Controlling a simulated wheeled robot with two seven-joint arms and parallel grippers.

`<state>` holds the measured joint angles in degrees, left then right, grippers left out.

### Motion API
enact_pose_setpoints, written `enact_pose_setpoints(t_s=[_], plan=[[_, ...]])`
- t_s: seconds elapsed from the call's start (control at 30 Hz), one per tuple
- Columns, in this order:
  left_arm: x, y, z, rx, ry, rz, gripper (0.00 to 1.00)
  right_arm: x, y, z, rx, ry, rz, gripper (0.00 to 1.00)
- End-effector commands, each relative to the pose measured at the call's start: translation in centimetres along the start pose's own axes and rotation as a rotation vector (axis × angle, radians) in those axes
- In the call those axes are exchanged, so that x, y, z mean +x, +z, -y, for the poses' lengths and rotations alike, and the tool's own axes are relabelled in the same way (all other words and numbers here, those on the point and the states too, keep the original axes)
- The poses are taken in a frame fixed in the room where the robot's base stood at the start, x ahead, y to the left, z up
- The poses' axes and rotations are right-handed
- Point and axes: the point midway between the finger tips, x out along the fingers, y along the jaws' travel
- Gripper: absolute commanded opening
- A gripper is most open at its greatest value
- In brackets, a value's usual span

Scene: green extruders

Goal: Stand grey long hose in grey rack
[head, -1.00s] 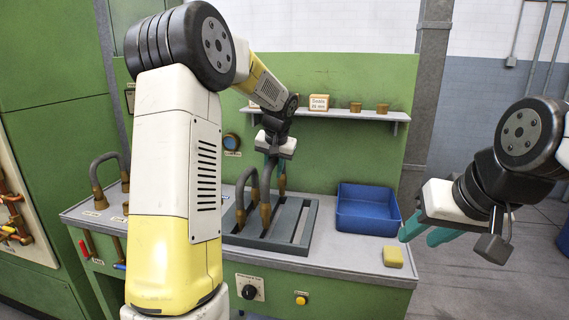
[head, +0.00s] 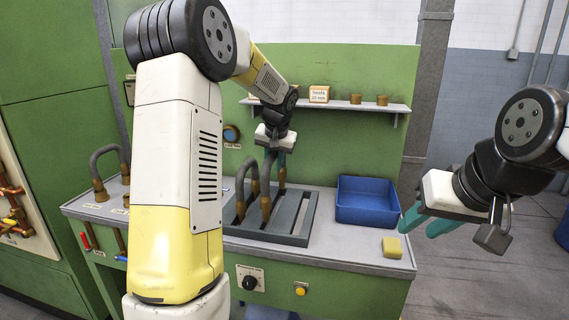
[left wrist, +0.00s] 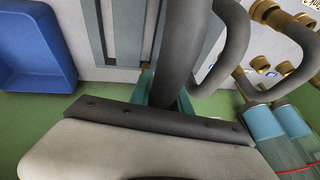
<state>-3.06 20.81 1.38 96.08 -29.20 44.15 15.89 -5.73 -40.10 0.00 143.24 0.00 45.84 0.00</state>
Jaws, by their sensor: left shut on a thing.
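My left gripper (head: 279,158) is over the back of the grey slotted rack (head: 312,207). It is shut on a grey hose (left wrist: 177,45), which runs between its fingers in the left wrist view. A brown end (head: 281,179) shows below the fingers at the rack's rear; I cannot tell whether it is seated in a slot. A bent grey hose (head: 243,178) with brown ends stands in the rack's left part, and also shows in the left wrist view (left wrist: 232,40). My right gripper (head: 426,222) is open and empty, right of the bench.
A blue bin (head: 366,212) stands right of the rack, with a yellow block (head: 392,247) in front of it. Another bent hose (head: 97,170) stands at the bench's left end. A shelf (head: 340,104) with small brown parts hangs above.

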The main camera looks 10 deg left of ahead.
Motion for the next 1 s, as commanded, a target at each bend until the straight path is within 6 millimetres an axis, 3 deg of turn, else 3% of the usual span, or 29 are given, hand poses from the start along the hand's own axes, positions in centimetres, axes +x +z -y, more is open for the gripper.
enact_pose_setpoints(t_s=[1.0], plan=[[1.6, 0.6, -0.3, 0.000, 0.000, -0.001, 0.00, 0.0, 0.0, 0.0, 0.000, 0.000, 0.000, 0.36]])
